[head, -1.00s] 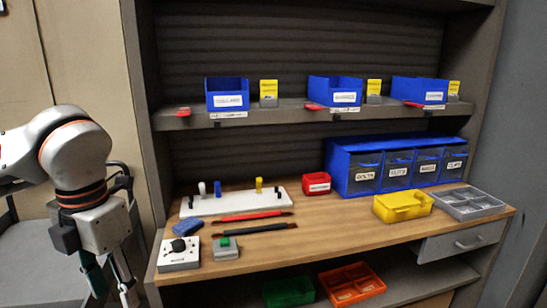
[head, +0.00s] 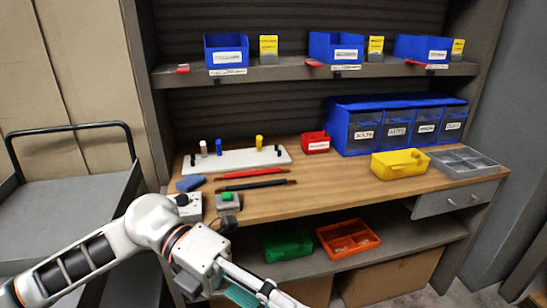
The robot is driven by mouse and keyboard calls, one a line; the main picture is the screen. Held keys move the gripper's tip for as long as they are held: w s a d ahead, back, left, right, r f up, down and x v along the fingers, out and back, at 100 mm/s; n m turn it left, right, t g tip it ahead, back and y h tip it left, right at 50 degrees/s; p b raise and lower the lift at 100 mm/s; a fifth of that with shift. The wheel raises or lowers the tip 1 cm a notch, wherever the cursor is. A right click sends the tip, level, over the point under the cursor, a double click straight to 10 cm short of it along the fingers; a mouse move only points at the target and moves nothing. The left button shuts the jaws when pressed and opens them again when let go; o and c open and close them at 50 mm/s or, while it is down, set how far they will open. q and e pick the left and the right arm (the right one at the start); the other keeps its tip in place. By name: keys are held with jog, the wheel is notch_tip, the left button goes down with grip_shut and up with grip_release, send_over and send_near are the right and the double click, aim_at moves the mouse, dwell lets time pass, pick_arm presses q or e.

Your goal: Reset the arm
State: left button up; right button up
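My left arm comes in from the lower left and reaches low across the front of the workbench (head: 320,190). My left gripper (head: 248,288) points down and right and runs off the bottom edge. Its fingertips are cut off, so I cannot tell how far it is open. I see nothing held in the part that shows. The wrist overlaps the bench's front left corner in the picture and partly hides the grey box with the black knob (head: 187,206). My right gripper is not in view.
On the bench are a white board with pegs (head: 235,160), red (head: 250,172) and black (head: 258,185) tools, a yellow bin (head: 400,164) and a grey tray (head: 464,163). Green (head: 287,246) and orange (head: 347,239) bins sit on the lower shelf. A grey cart (head: 75,200) stands left.

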pick_arm(q)
jog(key=w+d+r+n+t+h, duration=0.1)
jog(key=w+r+n+t+h, duration=0.2)
jog(key=w+n+t+h, duration=0.85)
jog(key=w+a+f+n+t+y, duration=0.3)
jog(key=a+f+n+t+y, duration=0.25)
jog(key=f+n, duration=0.3)
jog(key=w+a+f+n+t+y, duration=0.35)
jog(key=f+n+t+y, duration=0.35)
jog(key=n, duration=0.3)
jog(key=s+a+f+n+g+y, duration=0.1)
jog(key=s+a+f+n+y, duration=0.2)
jog(key=f, duration=0.4)
jog(key=s+a+f+n+y, duration=0.1)
jog(key=a+f+n+y, duration=0.3)
jog(key=f, duration=0.4)
jog(key=s+a+f+n+g+y, duration=0.1)
jog(key=s+a+f+g, duration=0.1)
jog(key=s+f, duration=0.4)
jog(key=s+a+f+n+g+y, duration=0.1)
jog(key=s+a+f+g, duration=0.2)
jog(key=s+f, duration=0.3)
notch_tip(320, 180, down, 3)
jog(key=shift+a+r+y, duration=0.2)
jog(key=shift+a+y, duration=0.2)
jog(key=shift+a, duration=0.35)
jog(key=shift+s, duration=0.1)
